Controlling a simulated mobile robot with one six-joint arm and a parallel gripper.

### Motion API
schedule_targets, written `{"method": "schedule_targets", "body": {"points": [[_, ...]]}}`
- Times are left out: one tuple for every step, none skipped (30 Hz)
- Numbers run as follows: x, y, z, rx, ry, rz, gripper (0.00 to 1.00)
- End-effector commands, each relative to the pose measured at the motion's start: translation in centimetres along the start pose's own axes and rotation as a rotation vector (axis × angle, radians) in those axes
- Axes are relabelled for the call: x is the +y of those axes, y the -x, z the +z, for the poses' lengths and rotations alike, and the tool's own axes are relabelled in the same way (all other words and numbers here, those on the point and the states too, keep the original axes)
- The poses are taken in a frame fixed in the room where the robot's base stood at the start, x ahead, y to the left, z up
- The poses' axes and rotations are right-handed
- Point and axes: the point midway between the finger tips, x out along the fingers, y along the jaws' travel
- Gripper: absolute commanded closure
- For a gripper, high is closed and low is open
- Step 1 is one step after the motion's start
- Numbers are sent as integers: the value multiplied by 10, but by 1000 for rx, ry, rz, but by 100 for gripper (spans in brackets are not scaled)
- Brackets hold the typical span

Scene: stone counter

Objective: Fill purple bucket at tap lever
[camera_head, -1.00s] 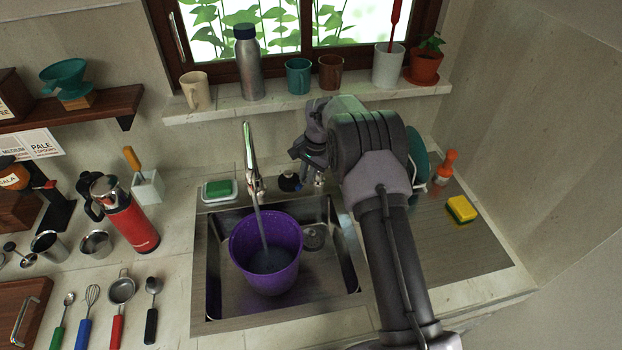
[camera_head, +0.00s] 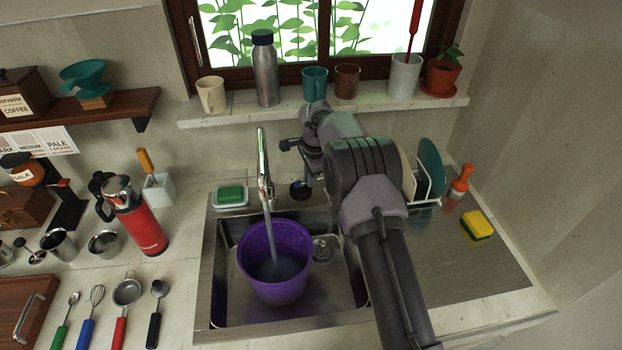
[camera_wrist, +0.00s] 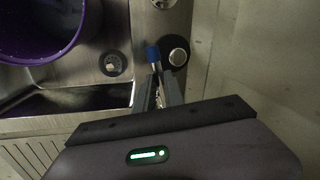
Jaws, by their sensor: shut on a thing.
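The purple bucket (camera_head: 275,255) stands upright in the sink under the tap (camera_head: 263,170). A stream of water runs from the tap into it, and greyish water shows inside. The bucket's rim and side also show at the upper left of the wrist view (camera_wrist: 62,50). My gripper (camera_head: 291,145) is behind the sink, right of the tap and apart from the bucket. In the wrist view my gripper (camera_wrist: 155,72) is shut on a small blue-tipped piece, which looks like the tap lever (camera_wrist: 153,54), beside a round metal knob on a dark base. My fingers hide most of it.
A dish rack with plates (camera_head: 428,175) stands close right of my arm. A yellow sponge (camera_head: 477,225) and an orange bottle (camera_head: 461,182) are farther right. Cups line the sill (camera_head: 220,117).

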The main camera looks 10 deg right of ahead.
Motion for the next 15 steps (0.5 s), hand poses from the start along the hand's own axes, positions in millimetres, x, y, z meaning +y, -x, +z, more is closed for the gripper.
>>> {"method": "schedule_targets", "body": {"points": [[-1, 1, 0, 2, -3, -3, 100], [-1, 1, 0, 2, -4, -3, 100], [-1, 1, -1, 2, -5, -3, 100], [-2, 1, -1, 2, -6, -3, 100], [-2, 1, -1, 2, -6, -3, 100], [-2, 1, -1, 2, -6, -3, 100], [-2, 1, -1, 2, -6, -4, 100], [-2, 1, -1, 2, -6, -4, 100], [-2, 1, -1, 2, -6, -4, 100], [-2, 1, -1, 2, -6, -4, 100], [-2, 1, -1, 2, -6, -4, 100], [-2, 1, -1, 2, -6, -4, 85], [-2, 1, -1, 2, -6, -4, 79], [-2, 1, -1, 2, -5, -4, 73], [-2, 1, -1, 2, -5, -4, 65]]}}
